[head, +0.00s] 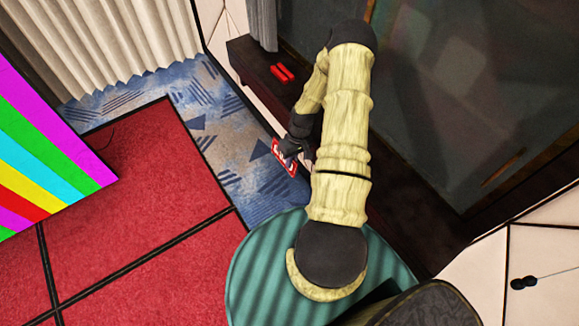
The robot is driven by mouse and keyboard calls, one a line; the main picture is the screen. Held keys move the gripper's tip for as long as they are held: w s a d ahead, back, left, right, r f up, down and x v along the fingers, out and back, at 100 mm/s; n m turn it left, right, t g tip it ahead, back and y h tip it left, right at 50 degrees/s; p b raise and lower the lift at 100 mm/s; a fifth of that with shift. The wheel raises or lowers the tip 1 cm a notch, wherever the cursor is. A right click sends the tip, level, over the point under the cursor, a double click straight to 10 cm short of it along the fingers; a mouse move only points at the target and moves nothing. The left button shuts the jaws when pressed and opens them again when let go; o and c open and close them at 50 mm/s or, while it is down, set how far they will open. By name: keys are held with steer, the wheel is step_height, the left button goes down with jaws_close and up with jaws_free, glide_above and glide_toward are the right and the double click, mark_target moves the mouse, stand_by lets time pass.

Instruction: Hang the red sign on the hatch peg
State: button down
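The red sign (284,159) is a small red plate with white markings or edging. It is at the fingertips of my gripper (290,149), tilted, and part of it is hidden behind the dark fingers. My gripper appears shut on it and holds it in front of the dark ledge, with the blue carpet behind in the picture. I cannot make out a hatch peg for certain. A small black fitting (523,283) sticks out from a pale panel at the lower right.
A dark ledge (252,58) with red bars (282,73) runs below a large dark glass panel (470,90). A rainbow-striped screen (50,165) stands at left. A green striped round surface (255,260) is below my arm. Red carpet (150,200) is clear.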

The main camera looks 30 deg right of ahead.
mark_target(281, 158)
steer(key=shift+w+t+h, duration=0.3)
steer(key=shift+w, duration=0.85)
steer(key=shift+s+a, duration=0.15)
steer(key=shift+a, duration=0.8)
steer(key=shift+a, duration=0.15)
steer(key=shift+w+a+r, duration=0.1)
steer(key=shift+w+a, duration=0.1)
steer(key=shift+a, duration=0.05)
steer(key=w+a+r+b, duration=0.1)
steer(key=a+r, duration=0.1)
steer(key=a, duration=0.4)
steer(key=w+a+r+b, duration=0.1)
steer(key=w+a+r, duration=0.1)
steer(key=a, duration=0.4)
steer(key=shift+w+a+r, duration=0.3)
steer(key=shift+a+r, duration=0.1)
steer(key=shift+r, duration=0.05)
steer(key=shift+w, duration=0.1)
